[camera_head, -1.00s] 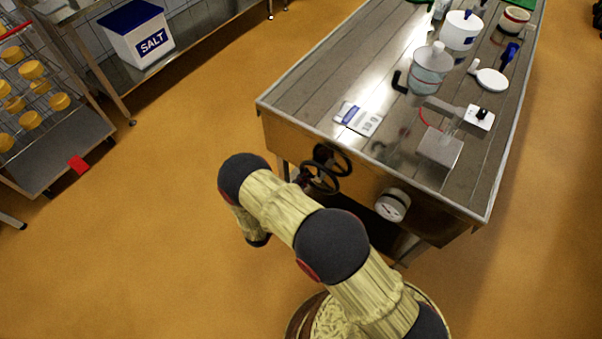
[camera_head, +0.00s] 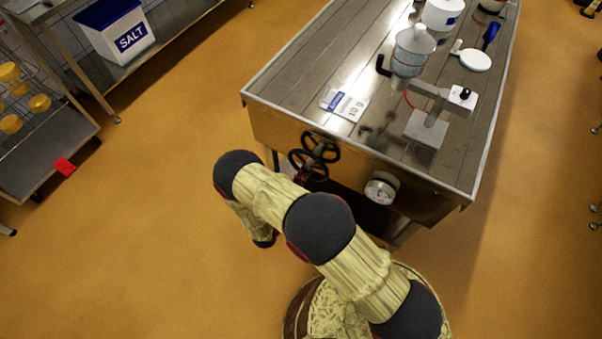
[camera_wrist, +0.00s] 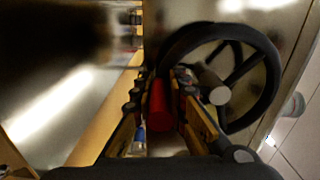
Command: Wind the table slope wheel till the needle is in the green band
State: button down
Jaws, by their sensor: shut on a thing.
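The black slope wheel (camera_head: 308,165) sits on the near end panel of the steel table (camera_head: 262,122); the wheel (camera_wrist: 262,90) fills the right of the wrist view. A red handle (camera_wrist: 158,104) on the wheel's near side lies between the fingers of my gripper (camera_wrist: 160,112), which is shut on it. In the head view my arm hides most of the gripper. The round white gauge (camera_head: 381,189) is on the same panel, right of the wheel. Its needle and green band are too small to read.
On the table top are a card (camera_head: 343,104), a mould with a white lid (camera_head: 412,50), a metal press (camera_head: 426,128) and a white disc (camera_head: 475,60).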

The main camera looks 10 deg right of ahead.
jog(key=shift+s+d+f+n, duration=0.1)
jog(key=shift+s+d+n, duration=0.25)
jog(key=shift+n, duration=0.25)
jog(key=c, duration=1.7)
grip_release()
jog(key=shift+w, duration=0.1)
jog(key=shift+c, duration=0.2)
jog(key=v, duration=1.2)
